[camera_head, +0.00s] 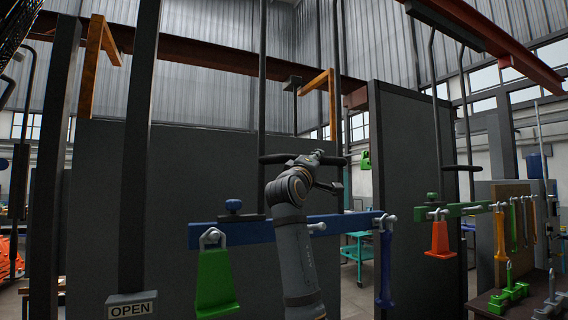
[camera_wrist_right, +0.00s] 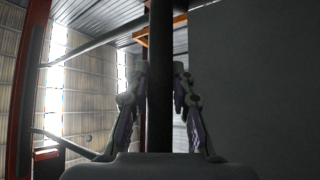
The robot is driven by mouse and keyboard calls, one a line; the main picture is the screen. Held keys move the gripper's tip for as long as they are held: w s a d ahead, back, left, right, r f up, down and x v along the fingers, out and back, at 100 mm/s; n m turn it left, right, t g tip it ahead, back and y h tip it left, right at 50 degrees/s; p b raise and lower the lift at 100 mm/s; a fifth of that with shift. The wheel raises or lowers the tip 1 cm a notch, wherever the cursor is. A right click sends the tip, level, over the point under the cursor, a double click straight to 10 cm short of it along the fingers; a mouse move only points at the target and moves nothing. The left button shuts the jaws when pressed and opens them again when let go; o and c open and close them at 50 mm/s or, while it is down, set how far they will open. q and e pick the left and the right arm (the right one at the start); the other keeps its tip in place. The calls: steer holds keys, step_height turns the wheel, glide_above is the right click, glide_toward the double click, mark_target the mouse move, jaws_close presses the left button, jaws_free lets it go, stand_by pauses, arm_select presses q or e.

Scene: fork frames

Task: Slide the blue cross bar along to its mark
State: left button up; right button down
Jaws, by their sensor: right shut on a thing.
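The blue cross bar (camera_head: 258,233) runs level across the middle of the head view, partly hidden behind my right arm. A green tapered weight (camera_head: 215,284) hangs from its left part and a blue hanger (camera_head: 385,268) from its right end. My right gripper (camera_head: 334,174) is above the bar, near a dark level handle (camera_head: 274,158). In the wrist view its fingers (camera_wrist_right: 160,115) close around a dark bar (camera_wrist_right: 160,65). I cannot make out the bar's mark. My left gripper is not in view.
A dark post (camera_head: 140,150) with an "OPEN" plate (camera_head: 131,307) stands at left. A green cross bar (camera_head: 455,211) with an orange weight (camera_head: 439,240) is at right. Large grey panels (camera_head: 415,190) stand behind. A low bench with green blocks (camera_head: 510,293) is at lower right.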

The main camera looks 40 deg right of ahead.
steer(key=s+d, duration=0.2)
steer(key=d, duration=0.9)
steer(key=shift+s+d, duration=0.15)
steer(key=shift+s, duration=0.2)
steer(key=c, duration=1.1)
jaws_free()
steer(key=v, duration=1.2)
